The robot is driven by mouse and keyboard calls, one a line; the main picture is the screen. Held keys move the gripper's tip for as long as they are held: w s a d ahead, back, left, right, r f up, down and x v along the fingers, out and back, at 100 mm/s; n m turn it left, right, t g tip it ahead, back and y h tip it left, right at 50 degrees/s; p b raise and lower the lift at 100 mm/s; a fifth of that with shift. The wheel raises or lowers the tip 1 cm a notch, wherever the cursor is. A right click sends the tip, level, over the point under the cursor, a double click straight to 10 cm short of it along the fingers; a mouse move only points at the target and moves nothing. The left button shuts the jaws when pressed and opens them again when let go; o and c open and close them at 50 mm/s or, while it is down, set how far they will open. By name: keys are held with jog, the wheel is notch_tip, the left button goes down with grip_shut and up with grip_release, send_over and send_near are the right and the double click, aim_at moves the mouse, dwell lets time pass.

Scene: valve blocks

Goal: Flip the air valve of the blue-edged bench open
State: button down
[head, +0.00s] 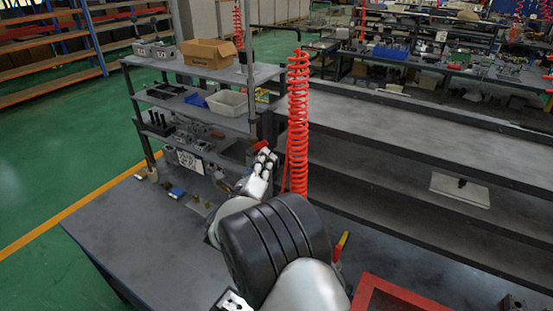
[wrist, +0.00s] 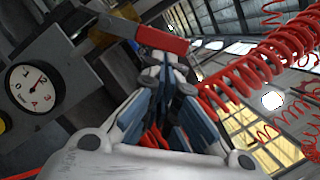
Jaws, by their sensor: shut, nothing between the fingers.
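A red lever handle (wrist: 162,39) with a grey metal end lies right beyond my gripper's fingertips in the wrist view, slanting slightly across the picture. I take it for the air valve's lever. A small red part (head: 259,146) shows at the same place in the head view. My gripper (wrist: 166,64) is shut and empty, its tips close under the red handle; I cannot tell whether they touch. It also shows in the head view (head: 266,158), by the shelf post. The valve body is mostly hidden.
A round white gauge (wrist: 35,86) sits left of the handle. A red coiled hose (head: 298,110) hangs just right of my gripper. The shelf rack (head: 225,75) holds a cardboard box (head: 209,52) and bins. A red frame (head: 385,295) stands at the front right.

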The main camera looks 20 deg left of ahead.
aim_at(265, 145)
jog(key=r+n+p, duration=0.1)
jog(key=n+p, duration=0.1)
jog(key=a+r+n+y+p, duration=0.1)
jog(key=r+n+p, duration=0.1)
jog(key=shift+g, duration=0.4)
jog(key=a+r+n+p, duration=0.1)
jog(key=n+p, duration=0.1)
jog(key=a+r+n+g+p, duration=0.1)
jog(key=n+p, duration=0.1)
jog(key=shift+w+a+n, duration=0.2)
jog(key=shift+n, duration=0.1)
dwell(0.3)
